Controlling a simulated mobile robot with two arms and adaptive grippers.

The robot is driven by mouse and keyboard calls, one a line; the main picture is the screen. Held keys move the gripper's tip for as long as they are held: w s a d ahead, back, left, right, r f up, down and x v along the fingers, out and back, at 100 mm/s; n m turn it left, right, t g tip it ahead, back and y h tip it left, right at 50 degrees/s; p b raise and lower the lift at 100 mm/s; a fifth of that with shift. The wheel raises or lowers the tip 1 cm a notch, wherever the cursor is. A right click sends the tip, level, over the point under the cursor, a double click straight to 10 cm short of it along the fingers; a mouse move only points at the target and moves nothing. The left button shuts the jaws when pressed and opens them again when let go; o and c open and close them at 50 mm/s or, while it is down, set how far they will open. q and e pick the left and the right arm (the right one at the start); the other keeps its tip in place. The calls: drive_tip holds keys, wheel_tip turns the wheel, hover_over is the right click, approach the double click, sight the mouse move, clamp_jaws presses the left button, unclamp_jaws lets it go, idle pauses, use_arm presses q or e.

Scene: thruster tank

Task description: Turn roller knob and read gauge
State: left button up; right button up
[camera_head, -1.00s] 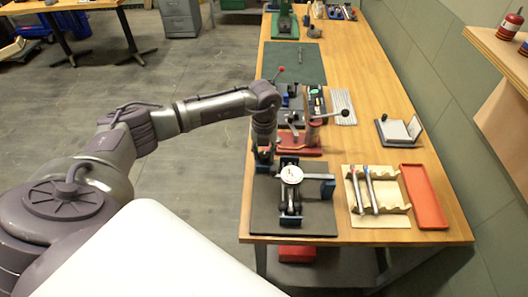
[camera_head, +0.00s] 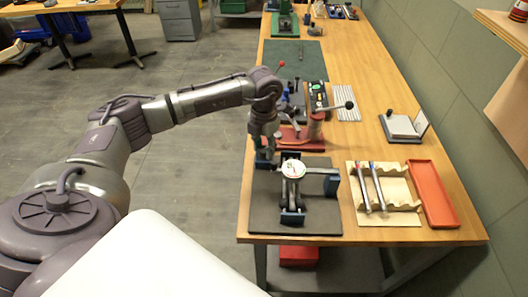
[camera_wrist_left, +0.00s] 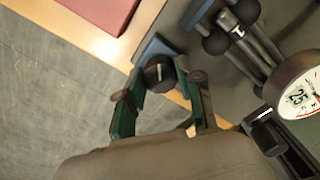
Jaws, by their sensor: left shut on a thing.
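The roller knob (camera_wrist_left: 158,73) is black with a white line, at the end of a blue block in the left wrist view. My left gripper (camera_wrist_left: 157,80) has its green fingers on either side of the knob and is shut on it. The head view shows this gripper (camera_head: 265,154) at the left edge of the dark mat. The round white dial gauge (camera_head: 293,169) sits over the roller fixture (camera_head: 291,198). In the left wrist view the gauge (camera_wrist_left: 299,96) is cut off by the right edge; "25" shows, but its needle reading cannot be told. My right gripper is not in view.
A dark mat (camera_head: 265,212) lies under the fixture on the wooden bench. A wooden rack (camera_head: 398,190) with two pen-like tools and a red tray (camera_head: 432,193) lie to the right. A red-based press (camera_head: 305,141) stands just behind.

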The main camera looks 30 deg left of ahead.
sight(264, 149)
use_arm(q)
drive_tip(key=m+b, duration=0.3)
drive_tip(key=m, duration=0.2)
drive_tip(key=shift+b, duration=0.4)
drive_tip(key=shift+r+m+b, duration=0.1)
drive_tip(key=shift+m+b, duration=1.05)
drive_tip(key=shift+m, duration=1.15)
drive_tip(key=o, duration=1.1)
drive_tip(key=shift+o, duration=0.2)
drive_tip(key=shift+r, duration=0.1)
wheel_tip(264, 149, up, 12)
